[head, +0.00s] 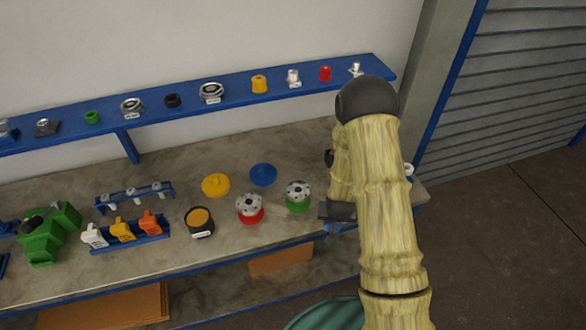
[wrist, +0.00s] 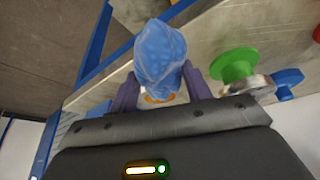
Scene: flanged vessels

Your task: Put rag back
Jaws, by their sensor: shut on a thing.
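A crumpled blue rag (wrist: 160,55) is held between the two purple-grey fingers of my gripper (wrist: 162,88) in the wrist view. A bit of orange shows just below the rag, between the fingers; I cannot tell what it is. In the head view my gripper (head: 338,212) is over the front right part of the workbench, right of the vessel with the green base (head: 298,196). My arm hides much of the bench's right end. I cannot make out a place for the rag.
The workbench (head: 240,142) holds a vessel with a red base (head: 249,208), a black cup (head: 200,222), yellow (head: 216,185) and blue (head: 263,174) discs and a rack of coloured handles (head: 123,230). A blue shelf (head: 190,98) with small parts runs behind. Floor (head: 510,240) is clear at right.

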